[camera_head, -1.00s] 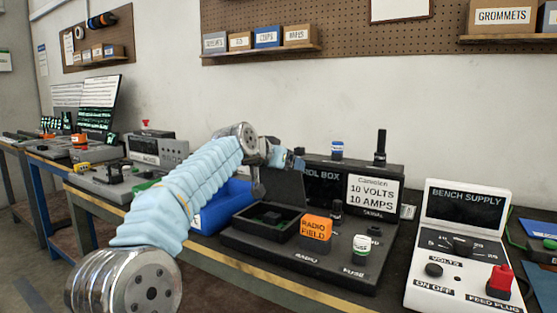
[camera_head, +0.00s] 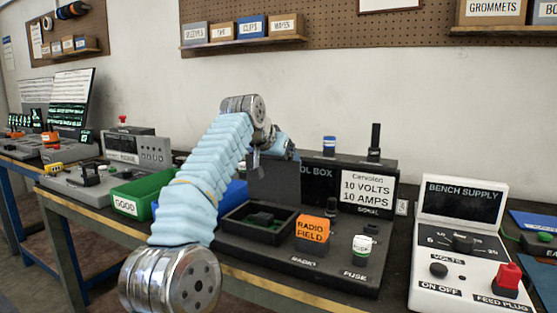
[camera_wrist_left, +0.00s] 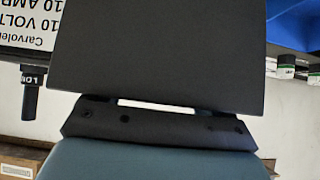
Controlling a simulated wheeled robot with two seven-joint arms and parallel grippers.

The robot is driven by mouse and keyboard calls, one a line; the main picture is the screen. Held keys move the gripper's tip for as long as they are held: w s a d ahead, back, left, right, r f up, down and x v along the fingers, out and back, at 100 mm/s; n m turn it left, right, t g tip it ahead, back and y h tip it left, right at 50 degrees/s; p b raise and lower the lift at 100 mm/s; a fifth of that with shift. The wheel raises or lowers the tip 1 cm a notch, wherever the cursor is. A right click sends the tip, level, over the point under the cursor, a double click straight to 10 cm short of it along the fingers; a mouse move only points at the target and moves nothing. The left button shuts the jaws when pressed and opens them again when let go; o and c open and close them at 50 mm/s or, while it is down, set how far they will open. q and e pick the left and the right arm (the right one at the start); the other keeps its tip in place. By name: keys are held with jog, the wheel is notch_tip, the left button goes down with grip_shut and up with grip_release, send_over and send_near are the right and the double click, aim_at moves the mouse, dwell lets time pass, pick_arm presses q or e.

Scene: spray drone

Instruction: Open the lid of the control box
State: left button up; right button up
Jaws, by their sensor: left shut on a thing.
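The control box (camera_head: 345,268) is a dark unit on the bench; the raised panel behind its tray reads "OL BOX", with the rest of the label hidden. Its dark flat lid (camera_head: 275,184) stands roughly upright at the back of an open compartment (camera_head: 232,222), where a small dark part shows. My left gripper (camera_head: 257,156) is shut on the lid's upper edge, with the arm reaching over from the left. In the left wrist view the lid (camera_wrist_left: 160,50) fills the middle. My right gripper is in no view.
An orange radio field block (camera_head: 312,230) and a white fuse jar (camera_head: 361,247) stand on the box's deck. A white bench supply (camera_head: 457,245) is to the right. A green bin (camera_head: 140,194) and a partly hidden blue bin (camera_head: 234,195) are left.

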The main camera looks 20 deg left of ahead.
pick_arm(q)
jog(key=o, duration=1.3)
jog(key=shift+f, duration=0.5)
jog(key=shift+r, duration=0.25)
jog(key=shift+s+r, duration=0.2)
jog(key=shift+s, duration=0.05)
jog(key=v, duration=1.3)
jog(key=shift+c, duration=0.2)
